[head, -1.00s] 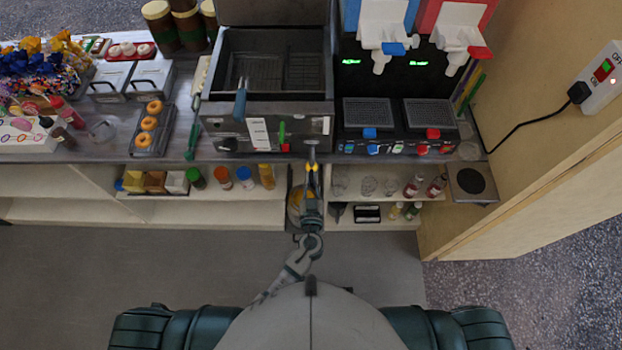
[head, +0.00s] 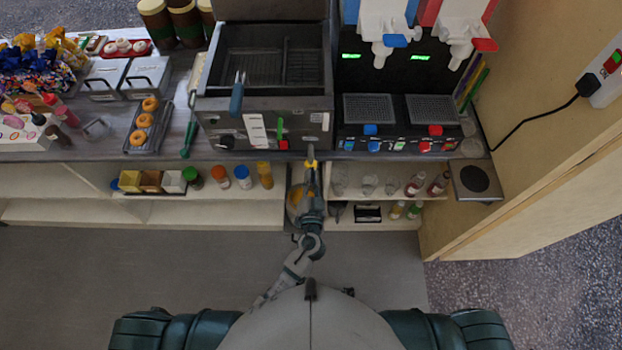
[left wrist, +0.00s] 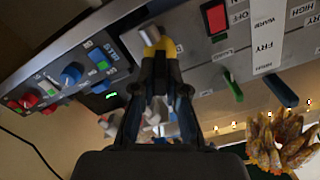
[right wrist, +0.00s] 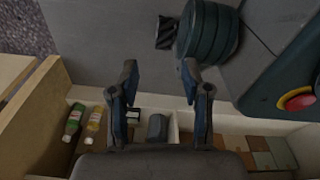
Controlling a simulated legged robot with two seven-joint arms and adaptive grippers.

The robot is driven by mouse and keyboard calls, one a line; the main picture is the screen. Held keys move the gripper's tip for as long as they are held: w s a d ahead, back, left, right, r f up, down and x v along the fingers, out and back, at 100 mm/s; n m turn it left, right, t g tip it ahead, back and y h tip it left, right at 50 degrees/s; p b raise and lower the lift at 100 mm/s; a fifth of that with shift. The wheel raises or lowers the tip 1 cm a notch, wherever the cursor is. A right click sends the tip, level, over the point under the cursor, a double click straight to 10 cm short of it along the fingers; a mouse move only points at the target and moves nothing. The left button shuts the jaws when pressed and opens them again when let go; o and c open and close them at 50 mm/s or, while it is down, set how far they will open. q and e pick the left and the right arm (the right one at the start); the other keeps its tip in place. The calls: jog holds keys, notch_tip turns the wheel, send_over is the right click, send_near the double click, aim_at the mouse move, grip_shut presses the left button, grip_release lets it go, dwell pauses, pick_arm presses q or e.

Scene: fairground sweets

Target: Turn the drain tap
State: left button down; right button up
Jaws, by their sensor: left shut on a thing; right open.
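The fryer (head: 270,128) stands at the centre of the counter in the head view. The drain tap (left wrist: 153,36), with a silver end and a yellow band, sits at its lower front edge. It also shows in the head view as a small yellow piece (head: 311,156). My left gripper (left wrist: 157,62) is shut on the drain tap, with its fingers around the yellow part; they hide some of it. My right gripper (right wrist: 160,78) is open and empty in the right wrist view, low in front of the shelves. It does not show in the head view.
A red switch (left wrist: 216,17) and a green lever (left wrist: 232,86) are close to the tap. The drink machine (head: 402,138) stands to the right of the fryer. The floor in front is clear.

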pick_arm(q)
jog(key=shift+d+m, duration=0.1)
jog(key=shift+m, duration=1.8)
jog(key=m, duration=0.2)
jog(key=shift+f+m, duration=0.1)
jog(key=shift+m, duration=0.3)
jog(key=m, duration=0.2)
jog(key=shift+d+m, duration=0.1)
jog(key=shift+m, duration=0.2)
jog(key=shift+f+m+p, duration=0.1)
jog(key=shift+m+p, duration=0.2)
jog(key=shift+m, duration=0.9)
jog(key=shift+f+m, duration=0.1)
jog(key=shift+m, duration=0.3)
pick_arm(e)
jog(key=shift+s+d+f, duration=0.15)
jog(key=shift+s+f, duration=0.05)
jog(key=shift+s, duration=0.2)
pick_arm(q)
jog(key=shift+f, duration=0.1)
pick_arm(e)
jog(key=shift+s+a+f, duration=0.1)
jog(key=shift+s+a, duration=0.15)
jog(key=shift+s, duration=0.25)
